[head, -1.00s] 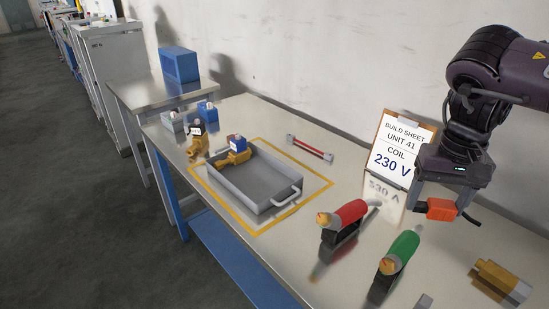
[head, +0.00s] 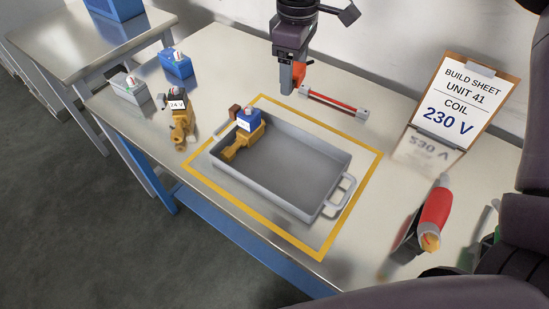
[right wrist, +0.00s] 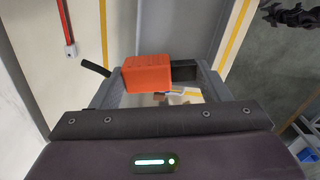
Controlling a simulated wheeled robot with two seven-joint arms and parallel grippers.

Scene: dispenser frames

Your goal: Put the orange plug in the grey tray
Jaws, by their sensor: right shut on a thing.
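The orange plug (head: 299,73) is held in my right gripper (head: 291,82), above the table behind the far side of the grey tray. In the right wrist view the orange plug (right wrist: 147,74) sits between the two fingers, with a black part at its right and a dark lead at its left. The grey tray (head: 310,165) lies inside a yellow outline, its handle at the right. A brass valve with a blue coil (head: 246,128) is in the tray's left end. My left gripper is not in view.
A red bar (head: 334,103) lies behind the tray, near the plug. A second brass valve (head: 180,120) and blue and grey coils stand left. A build sheet (head: 458,100) reading 230 V and a red-handled tool (head: 434,218) are right. The tray's middle and right are empty.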

